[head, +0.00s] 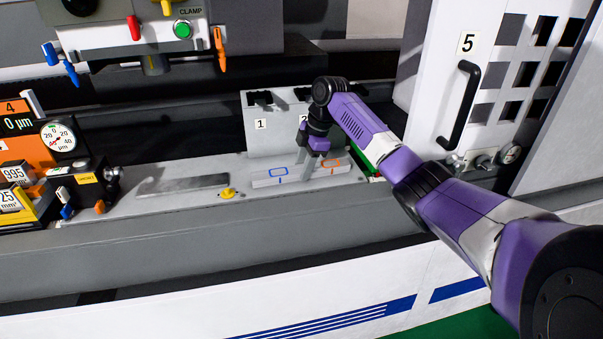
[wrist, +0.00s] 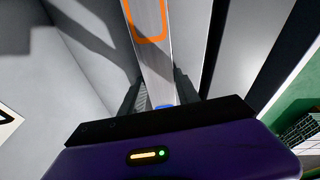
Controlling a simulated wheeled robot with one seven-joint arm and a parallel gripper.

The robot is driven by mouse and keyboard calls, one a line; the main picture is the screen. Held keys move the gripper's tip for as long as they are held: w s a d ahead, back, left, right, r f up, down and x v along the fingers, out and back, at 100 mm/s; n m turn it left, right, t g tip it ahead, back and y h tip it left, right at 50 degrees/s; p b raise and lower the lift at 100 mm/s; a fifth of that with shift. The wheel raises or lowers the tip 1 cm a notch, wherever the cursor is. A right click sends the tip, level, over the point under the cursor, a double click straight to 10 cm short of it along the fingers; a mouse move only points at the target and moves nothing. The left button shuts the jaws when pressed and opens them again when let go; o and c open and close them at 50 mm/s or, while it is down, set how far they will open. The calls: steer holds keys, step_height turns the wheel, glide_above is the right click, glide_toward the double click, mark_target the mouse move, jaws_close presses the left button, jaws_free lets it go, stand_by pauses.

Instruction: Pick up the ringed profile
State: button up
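A long pale metal bar (head: 265,182) lies on the grey machine bed, with a blue rectangular outline towards its left end and an orange one towards its right. I take it to be the ringed profile. My gripper (head: 315,175) points down at the bar between the two outlines. In the wrist view the bar (wrist: 158,65) runs away between the two dark fingers of my gripper (wrist: 160,95), orange outline beyond them and a bit of blue near the palm. The fingers are close to its sides; whether they press on it I cannot tell.
A grey block (head: 265,138) with numbered slots stands just behind. A yellow knob (head: 228,193) and a flat dark bar (head: 183,185) are to the left. A white door (head: 430,95) marked 5 with a black handle (head: 459,106) is at the right.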

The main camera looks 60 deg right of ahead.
jaws_close()
steer(key=shift+r, duration=0.1)
step_height(320, 180, up, 20)
steer(key=b, duration=0.1)
stand_by(0.5)
